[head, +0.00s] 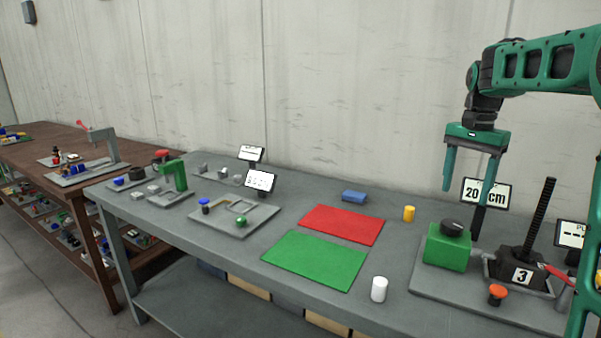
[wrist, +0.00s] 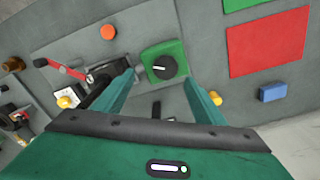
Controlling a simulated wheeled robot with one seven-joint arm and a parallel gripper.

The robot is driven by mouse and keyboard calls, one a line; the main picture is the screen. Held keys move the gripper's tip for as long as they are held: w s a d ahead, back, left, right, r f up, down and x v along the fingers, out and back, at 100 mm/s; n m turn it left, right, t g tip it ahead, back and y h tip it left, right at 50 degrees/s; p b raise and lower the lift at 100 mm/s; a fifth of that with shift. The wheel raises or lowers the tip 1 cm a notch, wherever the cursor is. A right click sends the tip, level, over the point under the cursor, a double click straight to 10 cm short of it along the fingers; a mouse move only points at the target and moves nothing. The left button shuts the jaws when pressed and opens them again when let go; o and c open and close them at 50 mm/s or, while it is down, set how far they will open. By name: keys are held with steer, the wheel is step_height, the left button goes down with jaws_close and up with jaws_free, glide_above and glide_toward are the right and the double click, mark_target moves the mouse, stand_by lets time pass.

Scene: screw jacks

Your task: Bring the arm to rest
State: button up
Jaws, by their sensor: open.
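My gripper (head: 471,185) hangs above the back of the grey table at the right in the head view, fingers pointing down. Its two green fingers are apart with nothing between them. In the wrist view my gripper (wrist: 165,92) also shows its fingers spread. Below and beside it stands a green box (head: 446,250) with a black knob, also in the wrist view (wrist: 164,68). A screw jack (head: 520,262) marked 3, with a tall black threaded rod, stands just right of the box. The gripper touches none of these that I can see.
A "20 cm" sign (head: 486,192) stands behind the gripper. An orange button (head: 497,294) is in front of the jack. A white cylinder (head: 379,289), a yellow cylinder (head: 409,213), a blue block (head: 354,196), a red mat (head: 342,224) and a green mat (head: 314,260) lie to the left.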

steer(key=s+a+f+n, duration=0.1)
steer(key=s+f, duration=0.4)
steer(key=s, duration=0.6)
steer(key=s+a+f+n, duration=0.2)
steer(key=s+f, duration=0.3)
steer(key=s, duration=0.6)
steer(key=s+a+f+n, duration=0.1)
steer(key=s+f, duration=0.4)
steer(key=s, duration=0.6)
steer(key=shift+s+a+n, duration=0.25)
steer(key=shift+s+n, duration=0.1)
steer(key=shift+n, duration=0.55)
steer(key=shift+w+f, duration=0.3)
steer(key=shift+w, duration=0.3)
